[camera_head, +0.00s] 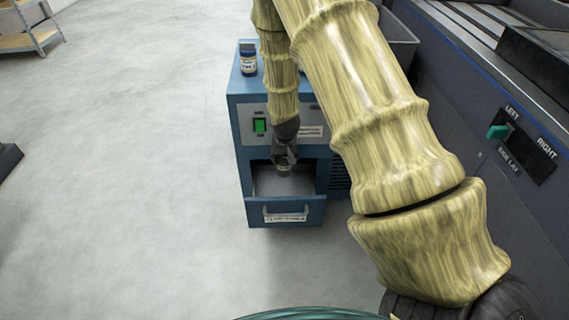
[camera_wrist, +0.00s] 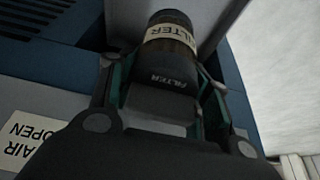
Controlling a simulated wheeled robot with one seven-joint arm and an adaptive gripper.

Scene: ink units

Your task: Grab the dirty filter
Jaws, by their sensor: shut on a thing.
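The dirty filter (camera_wrist: 170,42) is a dark brownish cylinder with a cream band reading "FILTER". In the wrist view it sits between the fingers of my gripper (camera_wrist: 168,85), which is shut on it. In the head view my gripper (camera_head: 285,160) reaches down into the open drawer (camera_head: 287,212) of the blue ink unit (camera_head: 240,120). Only a small part of the filter (camera_head: 284,174) shows there below the fingers. I cannot tell whether it still touches the drawer floor.
A large dark machine (camera_head: 470,120) with a side lay switch stands at the right.

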